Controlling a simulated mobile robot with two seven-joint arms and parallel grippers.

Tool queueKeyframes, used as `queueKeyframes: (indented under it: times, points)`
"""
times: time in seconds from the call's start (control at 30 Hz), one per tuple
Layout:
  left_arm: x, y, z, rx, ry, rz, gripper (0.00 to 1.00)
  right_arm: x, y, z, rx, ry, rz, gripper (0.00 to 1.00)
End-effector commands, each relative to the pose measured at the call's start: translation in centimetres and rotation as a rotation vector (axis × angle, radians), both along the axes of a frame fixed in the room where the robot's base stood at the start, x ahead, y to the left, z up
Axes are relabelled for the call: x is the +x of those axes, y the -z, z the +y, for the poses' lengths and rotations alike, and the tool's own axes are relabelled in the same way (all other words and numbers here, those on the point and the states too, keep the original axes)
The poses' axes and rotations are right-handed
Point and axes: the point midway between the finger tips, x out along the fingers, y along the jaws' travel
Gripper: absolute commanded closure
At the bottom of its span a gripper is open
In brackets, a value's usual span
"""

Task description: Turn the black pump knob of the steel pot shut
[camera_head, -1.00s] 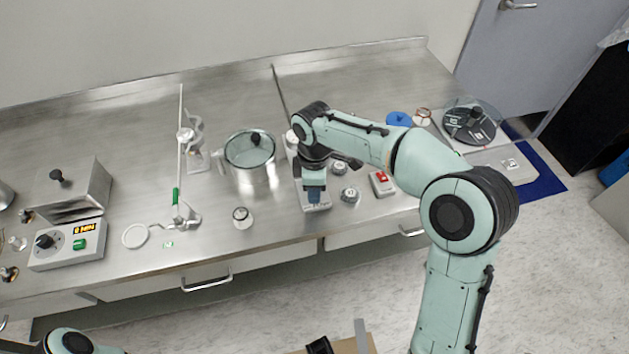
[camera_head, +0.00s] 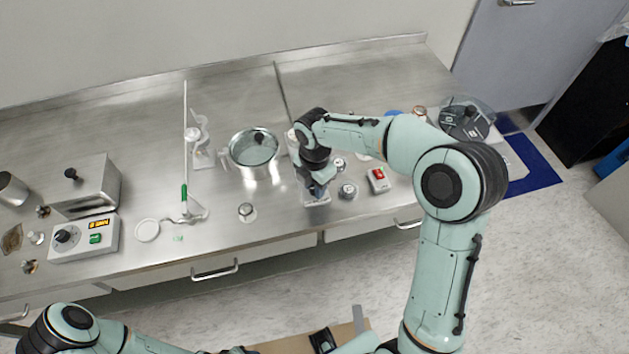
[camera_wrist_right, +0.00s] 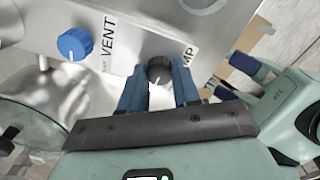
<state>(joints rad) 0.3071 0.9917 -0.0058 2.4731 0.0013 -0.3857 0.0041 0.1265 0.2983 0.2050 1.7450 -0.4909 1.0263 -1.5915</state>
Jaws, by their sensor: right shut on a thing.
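The black pump knob (camera_wrist_right: 159,70) is in the right wrist view, on a steel face beside a partly covered label ending in "MP". My right gripper (camera_wrist_right: 158,84) has its blue fingers shut on the knob, one on each side. In the head view the right gripper (camera_head: 318,190) points down at a small steel block right of the steel pot (camera_head: 253,160), hiding the knob. The pot has a glass lid with a black handle. My left gripper (camera_wrist_right: 236,79) shows at the right of the right wrist view, its blue fingers apart, with nothing seen between them.
A blue knob (camera_wrist_right: 75,44) marked VENT is close by the pump knob. A red-switch box (camera_head: 377,179) and round-topped fittings (camera_head: 347,191) stand right of the gripper. A clamp stand (camera_head: 185,160) and control box (camera_head: 84,238) are left. The bench's back is clear.

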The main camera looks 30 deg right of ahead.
Motion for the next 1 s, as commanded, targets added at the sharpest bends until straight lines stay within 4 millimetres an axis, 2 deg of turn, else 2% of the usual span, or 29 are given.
queueKeyframes:
  times: [0.67, 0.7, 0.77, 0.8, 1.0]
  points:
    - [0.30, -0.51, 0.00, 0.000, 0.000, -0.003, 0.46, 0.14, -0.19, 0.00, -0.001, -0.068, -0.007, 0.99]
    - [0.30, -0.51, 0.00, 0.000, 0.000, -0.003, 0.46, 0.14, -0.19, 0.00, -0.001, -0.068, -0.007, 0.66]
    - [0.30, -0.51, 0.00, 0.000, 0.000, -0.003, 0.46, 0.12, -0.18, 0.01, -0.001, -0.068, -0.006, 0.46]
    - [0.29, -0.51, 0.00, 0.000, 0.000, -0.003, 0.46, 0.11, -0.17, 0.00, -0.001, -0.068, -0.006, 0.43]
    - [0.29, -0.50, 0.00, 0.000, 0.000, -0.003, 0.46, 0.06, -0.08, 0.01, 0.000, -0.067, -0.003, 0.43]
